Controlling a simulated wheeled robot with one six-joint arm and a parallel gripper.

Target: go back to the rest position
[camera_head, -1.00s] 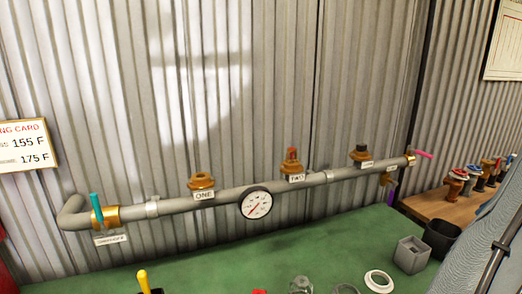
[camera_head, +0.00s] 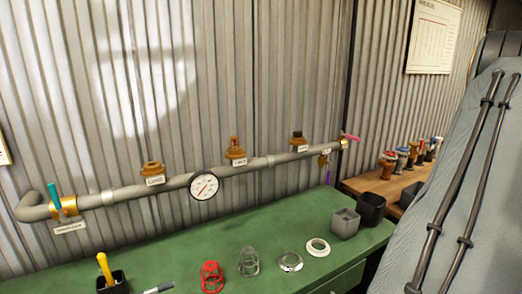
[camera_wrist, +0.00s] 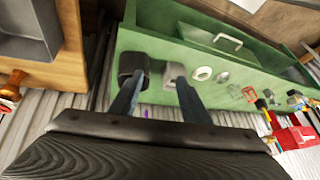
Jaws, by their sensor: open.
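My gripper (camera_wrist: 158,78) shows in the wrist view with its two dark fingers apart and nothing between them. It is over the green bench (camera_wrist: 165,45), near the black cup and the grey square cup, which lie beyond the fingertips. In the head view my arm fills the right side, and my gripper is out of that picture. The grey pipe (camera_head: 130,191) runs along the corrugated wall with a pressure gauge (camera_head: 204,186), a teal-handled valve (camera_head: 56,200) at the left and a pink-handled one (camera_head: 349,138) at the right.
On the green bench stand a grey square cup (camera_head: 345,223), a black cup (camera_head: 372,208), a white ring (camera_head: 317,247), a red cage (camera_head: 211,276) and a clear cage (camera_head: 248,262). A wooden table (camera_head: 375,186) behind holds several coloured valves. The bench's middle is clear.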

